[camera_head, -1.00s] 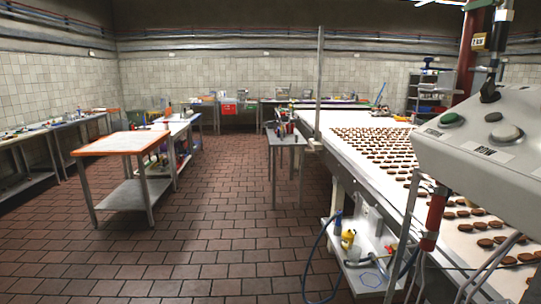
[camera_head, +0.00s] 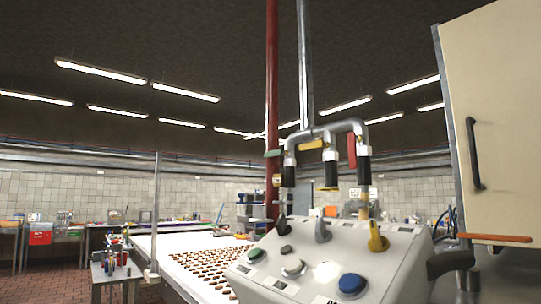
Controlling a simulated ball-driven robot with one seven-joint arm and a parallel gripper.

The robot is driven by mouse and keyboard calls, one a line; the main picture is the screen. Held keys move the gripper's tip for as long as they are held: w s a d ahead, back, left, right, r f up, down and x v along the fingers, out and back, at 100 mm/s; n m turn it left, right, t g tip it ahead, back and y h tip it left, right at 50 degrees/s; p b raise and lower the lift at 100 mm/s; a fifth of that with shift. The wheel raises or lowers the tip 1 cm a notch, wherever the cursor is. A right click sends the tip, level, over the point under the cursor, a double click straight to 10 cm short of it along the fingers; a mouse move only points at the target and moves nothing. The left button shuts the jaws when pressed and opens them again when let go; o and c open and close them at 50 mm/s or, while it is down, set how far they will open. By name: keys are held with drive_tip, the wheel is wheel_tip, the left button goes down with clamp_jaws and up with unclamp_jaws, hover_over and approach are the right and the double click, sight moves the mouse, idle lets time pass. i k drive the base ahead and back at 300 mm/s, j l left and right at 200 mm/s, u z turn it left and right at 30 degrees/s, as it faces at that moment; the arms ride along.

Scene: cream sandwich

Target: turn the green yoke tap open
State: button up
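The green yoke tap (camera_head: 272,153) is a small green lever at the left end of a grey branched pipe (camera_head: 325,131) above the control panel. The lever lies roughly level and points left, close to a red vertical pipe. A yellow lever (camera_head: 311,145) is on the middle branch and a red lever (camera_head: 351,150) hangs upright by the right branch. Black hose ends hang below the branches. My gripper is not in view.
The slanted control panel (camera_head: 322,262) with knobs and a blue button stands below the taps. A red pipe (camera_head: 271,100) rises just left of them. A cream cabinet (camera_head: 495,120) blocks the right. The conveyor (camera_head: 180,245) with biscuits runs behind left.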

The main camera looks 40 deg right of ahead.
sight(276, 152)
drive_tip(key=i+j, duration=0.75)
drive_tip(key=i+j+z, duration=0.1)
drive_tip(key=i+j, duration=0.15)
drive_tip(key=i+j+z, duration=0.1)
drive_tip(key=i+j, duration=0.15)
drive_tip(key=j, duration=0.2)
drive_tip(key=i+j+z, duration=0.1)
drive_tip(key=i+j, duration=0.15)
drive_tip(key=i+j+z, duration=0.1)
drive_tip(key=i+j, duration=0.15)
drive_tip(key=j, duration=0.25)
drive_tip(key=i+j+z, duration=0.1)
drive_tip(key=j, duration=0.3)
drive_tip(key=i, duration=0.1)
